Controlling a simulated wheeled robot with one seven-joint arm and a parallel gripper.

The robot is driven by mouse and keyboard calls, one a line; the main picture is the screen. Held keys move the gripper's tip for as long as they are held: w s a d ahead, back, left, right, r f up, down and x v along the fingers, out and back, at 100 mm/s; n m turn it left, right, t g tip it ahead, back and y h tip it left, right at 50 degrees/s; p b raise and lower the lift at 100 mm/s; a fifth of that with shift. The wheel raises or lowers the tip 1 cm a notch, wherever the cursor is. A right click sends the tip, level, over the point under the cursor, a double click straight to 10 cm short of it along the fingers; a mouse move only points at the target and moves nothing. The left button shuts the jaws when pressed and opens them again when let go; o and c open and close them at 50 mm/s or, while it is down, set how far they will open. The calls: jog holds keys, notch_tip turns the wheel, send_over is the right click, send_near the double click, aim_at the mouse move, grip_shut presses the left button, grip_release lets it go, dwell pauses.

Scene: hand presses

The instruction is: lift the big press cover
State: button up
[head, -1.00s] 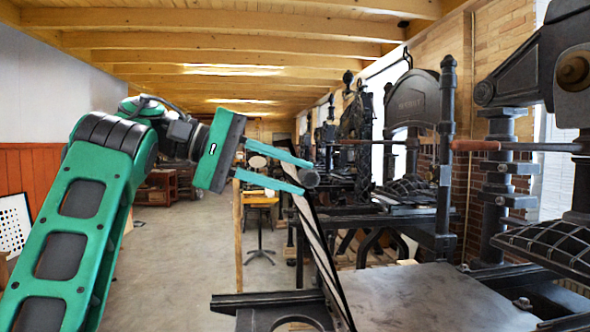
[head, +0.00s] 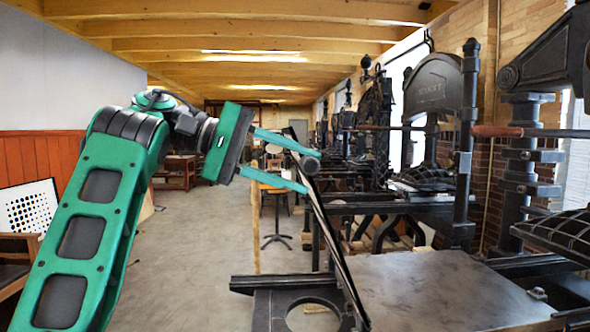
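The big press cover (head: 340,255) is a long, thin dark panel seen nearly edge-on. It stands raised and steeply tilted above the left end of the near press bed, its top leaning left. A dark round knob or bar end (head: 311,166) shows near its upper part. My green gripper (head: 313,172) is at this upper part, its two fingers apart, one above and one below the knob. A gap shows between the knob and the lower finger. Whether a finger touches the cover cannot be told.
The near press's flat metal bed (head: 450,290) lies right of the cover. A lever with a wooden grip (head: 497,131) juts left from its frame. More presses (head: 437,95) line the right side. A stool (head: 275,215) stands behind. The floor at left centre (head: 200,265) is clear.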

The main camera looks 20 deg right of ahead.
jog(key=shift+a+r, duration=0.1)
jog(key=v, duration=1)
jog(key=shift+w+a, duration=0.15)
jog(key=shift+a, duration=0.15)
